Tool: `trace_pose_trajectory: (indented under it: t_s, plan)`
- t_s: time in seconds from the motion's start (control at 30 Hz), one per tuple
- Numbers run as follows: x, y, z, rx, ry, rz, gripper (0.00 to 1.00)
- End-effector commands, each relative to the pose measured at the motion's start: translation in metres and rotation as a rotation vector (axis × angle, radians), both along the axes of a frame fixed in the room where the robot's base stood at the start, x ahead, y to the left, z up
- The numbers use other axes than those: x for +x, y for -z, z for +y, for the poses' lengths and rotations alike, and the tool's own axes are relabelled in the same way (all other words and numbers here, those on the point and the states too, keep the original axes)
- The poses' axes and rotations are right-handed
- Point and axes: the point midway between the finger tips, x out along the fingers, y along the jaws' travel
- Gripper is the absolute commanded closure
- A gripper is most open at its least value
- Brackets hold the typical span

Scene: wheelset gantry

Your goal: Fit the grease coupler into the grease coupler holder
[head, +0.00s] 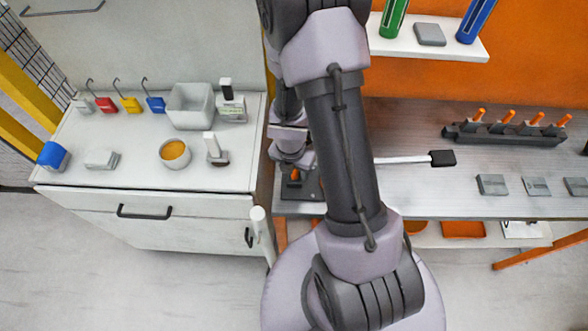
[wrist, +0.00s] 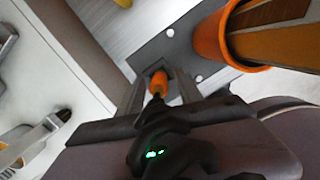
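My gripper (wrist: 160,78) points down over a dark grey plate in the wrist view. Its two fingers stand apart, with an orange piece (wrist: 158,82) between them, which looks like the grease coupler. A gap appears on each side of it, so the fingers look open around it. Its far end is at a dark square spot on the plate (wrist: 180,50), which looks like the holder; how deep it sits cannot be told. In the head view my arm hides most of my gripper (head: 292,160); a bit of orange (head: 295,175) shows below it.
A large orange ring-shaped cup (wrist: 222,38) stands close beside the fingers. A white cabinet (head: 130,160) with containers stands at left. The metal bench at right holds a dark rack (head: 505,134) of orange-tipped tools, several grey blocks (head: 492,185) and a white rod with a black end (head: 442,158).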

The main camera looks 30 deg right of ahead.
Motion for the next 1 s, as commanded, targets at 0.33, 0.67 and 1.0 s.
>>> trace_pose_trajectory:
  t_s: [0.33, 0.67, 1.0]
  plan:
    - [-0.002, -0.040, 0.003, -0.001, 0.002, -0.002, 0.57]
    - [-0.008, -0.117, 0.014, -0.001, 0.000, -0.002, 0.57]
    - [-0.005, -0.280, 0.020, 0.086, 1.011, -0.342, 0.57]
